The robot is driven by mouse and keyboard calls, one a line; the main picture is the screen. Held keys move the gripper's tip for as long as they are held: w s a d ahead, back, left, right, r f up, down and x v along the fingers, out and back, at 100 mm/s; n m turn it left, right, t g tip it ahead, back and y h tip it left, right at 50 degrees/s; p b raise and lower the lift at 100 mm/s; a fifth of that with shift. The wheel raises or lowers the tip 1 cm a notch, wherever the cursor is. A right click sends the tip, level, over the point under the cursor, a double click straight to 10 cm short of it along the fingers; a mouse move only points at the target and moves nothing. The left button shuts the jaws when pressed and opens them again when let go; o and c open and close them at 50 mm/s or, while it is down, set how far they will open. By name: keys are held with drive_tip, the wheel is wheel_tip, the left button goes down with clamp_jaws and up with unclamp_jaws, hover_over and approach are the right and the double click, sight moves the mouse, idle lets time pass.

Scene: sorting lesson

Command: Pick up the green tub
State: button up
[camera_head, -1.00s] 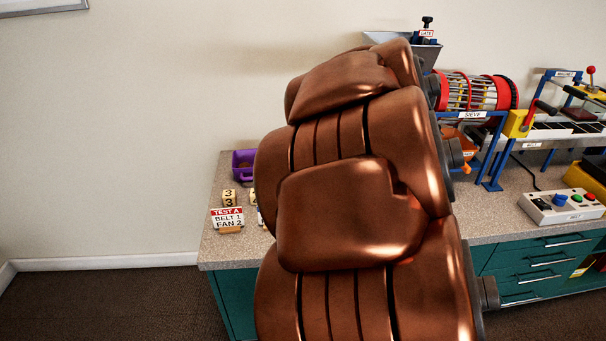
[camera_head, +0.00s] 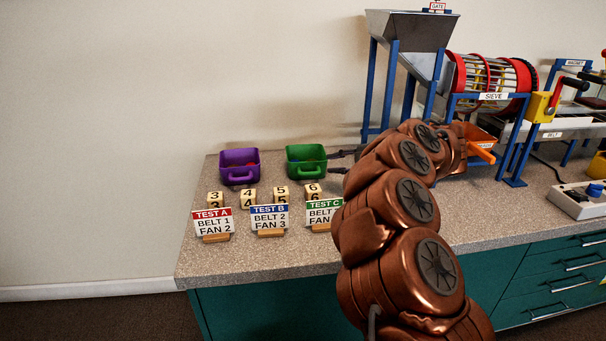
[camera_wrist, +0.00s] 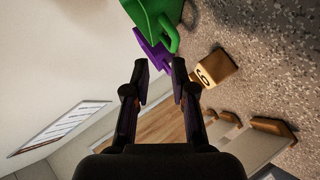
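The fingertips appear apart from the tub.
A purple tub (camera_head: 240,176) stands left of the green one. Number blocks (camera_head: 248,197) and test cards (camera_head: 269,218) stand in front of the tubs. The hopper stand (camera_head: 409,35), sieve (camera_head: 490,78) and orange scoop-like tray (camera_head: 479,146) are to the right.

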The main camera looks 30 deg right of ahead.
sight(313, 173)
drive_tip(key=shift+s+a+f+y, duration=0.1)
drive_tip(key=shift+s+f+y, duration=0.05)
drive_tip(key=shift+f, duration=0.25)
drive_tip(key=shift+s+a+f+y, duration=0.1)
drive_tip(key=shift+f+y, duration=0.05)
drive_tip(key=shift+f, duration=0.2)
drive_tip(key=shift+a+f, duration=0.15)
drive_tip(key=shift+f, duration=0.1)
drive_tip(key=b+x, duration=0.2)
drive_tip(key=x, duration=0.5)
drive_tip(key=shift+s, duration=0.1)
drive_tip(key=shift+w+a+f, duration=0.1)
drive_tip(key=shift+w, duration=0.2)
drive_tip(key=shift+c, duration=0.3)
clamp_jaws()
